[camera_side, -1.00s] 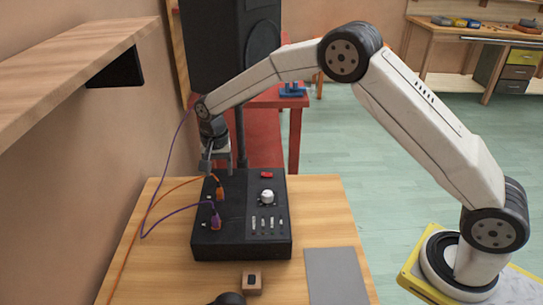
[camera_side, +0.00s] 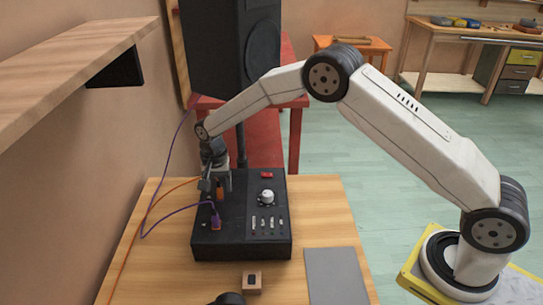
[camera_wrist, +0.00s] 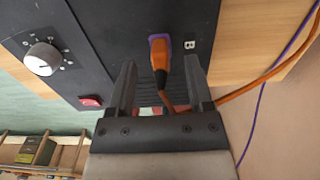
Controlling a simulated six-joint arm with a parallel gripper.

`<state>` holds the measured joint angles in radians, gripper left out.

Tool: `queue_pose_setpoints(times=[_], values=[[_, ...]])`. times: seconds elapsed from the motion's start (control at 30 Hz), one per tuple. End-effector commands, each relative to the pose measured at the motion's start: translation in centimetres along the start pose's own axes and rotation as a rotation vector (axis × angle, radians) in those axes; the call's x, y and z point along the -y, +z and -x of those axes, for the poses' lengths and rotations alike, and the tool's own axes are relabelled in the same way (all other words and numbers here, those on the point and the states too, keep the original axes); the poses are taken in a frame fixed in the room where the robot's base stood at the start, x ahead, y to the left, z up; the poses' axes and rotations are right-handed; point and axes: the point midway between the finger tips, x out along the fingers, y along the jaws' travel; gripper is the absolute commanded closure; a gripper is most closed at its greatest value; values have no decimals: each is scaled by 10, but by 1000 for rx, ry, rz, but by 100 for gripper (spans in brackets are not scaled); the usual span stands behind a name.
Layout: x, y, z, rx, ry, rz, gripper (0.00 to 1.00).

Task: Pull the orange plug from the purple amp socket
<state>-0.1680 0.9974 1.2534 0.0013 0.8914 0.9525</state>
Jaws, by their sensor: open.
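The orange plug (camera_wrist: 159,62) sits in the purple socket (camera_wrist: 168,41) on the black amp (camera_wrist: 110,35), next to a "B" label. Its orange cable runs down between my fingers and off to the right. In the side view the plug (camera_side: 220,194) shows partly behind my gripper. My gripper (camera_wrist: 160,72) is open, with one finger on each side of the plug in the wrist view. I cannot tell whether a finger touches it. In the side view my gripper (camera_side: 211,181) is low over the amp's back left.
A purple plug (camera_side: 215,222) with a purple cable sits in the amp nearer the front. A white knob (camera_side: 267,196), a red switch (camera_side: 267,175) and sliders are to the right. A speaker (camera_side: 232,50) stands behind. A grey sheet (camera_side: 335,276) lies flat on the table.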

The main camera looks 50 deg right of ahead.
Motion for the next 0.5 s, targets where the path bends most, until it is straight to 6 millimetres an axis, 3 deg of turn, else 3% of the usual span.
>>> queue_pose_setpoints(times=[0.2,0.5], values=[[0,0,-20,1,0,0,34],[0,0,-25,0,-2,0,34]])
